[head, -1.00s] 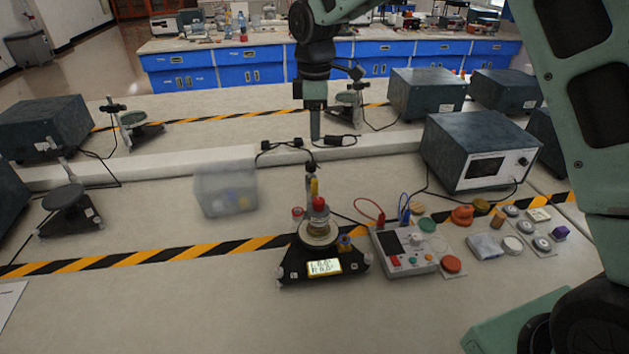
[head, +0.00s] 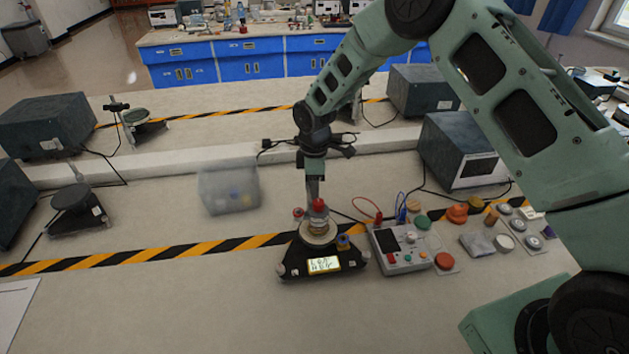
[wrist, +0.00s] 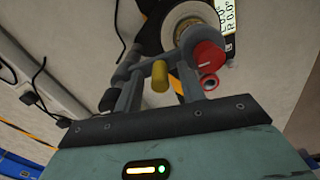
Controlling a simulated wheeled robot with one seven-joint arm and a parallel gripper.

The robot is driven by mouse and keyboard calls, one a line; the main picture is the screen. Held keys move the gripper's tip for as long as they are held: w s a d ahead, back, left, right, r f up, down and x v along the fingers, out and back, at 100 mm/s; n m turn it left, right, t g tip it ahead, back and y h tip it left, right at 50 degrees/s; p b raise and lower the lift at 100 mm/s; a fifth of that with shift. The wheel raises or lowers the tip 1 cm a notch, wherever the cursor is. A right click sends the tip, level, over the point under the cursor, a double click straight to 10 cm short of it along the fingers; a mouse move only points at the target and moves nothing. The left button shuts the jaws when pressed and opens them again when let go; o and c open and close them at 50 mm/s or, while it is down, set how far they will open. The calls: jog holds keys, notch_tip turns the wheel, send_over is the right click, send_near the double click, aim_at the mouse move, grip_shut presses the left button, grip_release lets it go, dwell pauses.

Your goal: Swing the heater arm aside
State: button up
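A black rotary device (head: 296,262) with a lit display stands on the bench, a pale round turntable on top. Above it, the heater arm carries a red knob (head: 318,206); the knob also shows in the wrist view (wrist: 208,54). My gripper (head: 313,196) points down just behind the red knob and hides the arm's rear part. In the wrist view its two fingers (wrist: 160,88) are apart, with a short yellow post (wrist: 160,76) between them. A grey bar runs across near the fingertips; I cannot tell whether they touch it.
A control box (head: 402,252) with red and blue leads stands right of the device. Coloured caps and discs lie farther right. A clear bin (head: 229,187) stands to the left. A large dark instrument (head: 465,150) stands behind right. The bench front is clear.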

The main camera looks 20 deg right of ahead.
jog(key=shift+f, duration=0.15)
jog(key=shift+c, duration=0.3)
grip_shut()
jog(key=shift+a, duration=0.1)
jog(key=w+a+m+b, duration=0.4)
jog(key=m+b, duration=0.4)
jog(key=m, duration=0.7)
jog(key=shift+w+a, duration=0.4)
jog(key=shift+a, duration=0.05)
